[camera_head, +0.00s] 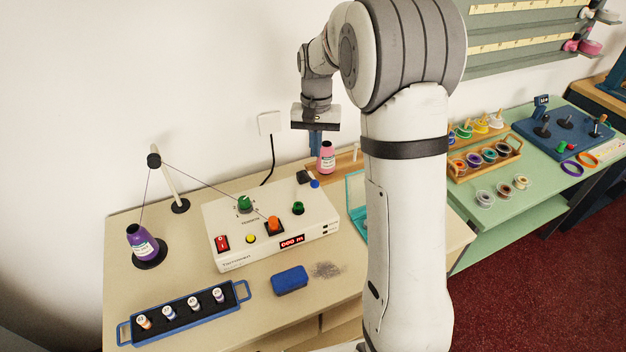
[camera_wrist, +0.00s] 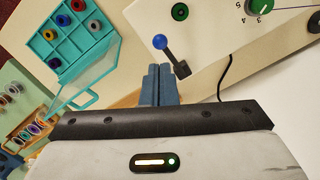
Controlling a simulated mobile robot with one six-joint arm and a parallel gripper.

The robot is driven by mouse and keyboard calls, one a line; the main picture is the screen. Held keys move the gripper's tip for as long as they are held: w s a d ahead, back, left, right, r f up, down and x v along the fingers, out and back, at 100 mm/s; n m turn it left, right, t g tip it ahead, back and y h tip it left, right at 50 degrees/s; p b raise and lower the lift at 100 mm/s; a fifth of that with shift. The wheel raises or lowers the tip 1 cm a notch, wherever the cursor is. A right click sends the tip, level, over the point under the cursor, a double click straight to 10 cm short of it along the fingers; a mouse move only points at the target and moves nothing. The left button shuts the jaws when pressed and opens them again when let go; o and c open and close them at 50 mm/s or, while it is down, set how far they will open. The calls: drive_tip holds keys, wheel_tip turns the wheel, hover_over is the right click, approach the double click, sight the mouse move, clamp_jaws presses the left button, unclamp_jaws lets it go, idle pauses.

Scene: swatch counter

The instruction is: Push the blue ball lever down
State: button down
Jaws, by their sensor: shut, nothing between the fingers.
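The blue ball lever (camera_wrist: 160,42) shows in the wrist view as a blue ball on a short stem rising from a dark base. In the head view its ball (camera_head: 315,184) is at the right end of the white machine (camera_head: 245,258). My gripper (camera_wrist: 159,70) shows in the wrist view with its blue fingers together and empty. The fingertips appear just below the lever in that picture; I cannot tell whether they touch it. In the head view my gripper (camera_head: 315,150) hangs behind and above the machine's right end, apparently higher than the lever.
The machine carries a green knob (camera_head: 245,203), an orange switch (camera_head: 274,224) and a red switch (camera_head: 222,243). A pink spool (camera_head: 326,158) stands behind it. A teal box (camera_wrist: 62,32) lies beside it. A blue block (camera_head: 290,280) and a vial tray (camera_head: 184,312) are in front.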

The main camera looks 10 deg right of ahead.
drive_tip(key=b, duration=0.5)
hover_over(309, 177)
drive_tip(key=s+d, duration=0.1)
drive_tip(key=s, duration=0.2)
wheel_tip(309, 177, down, 7)
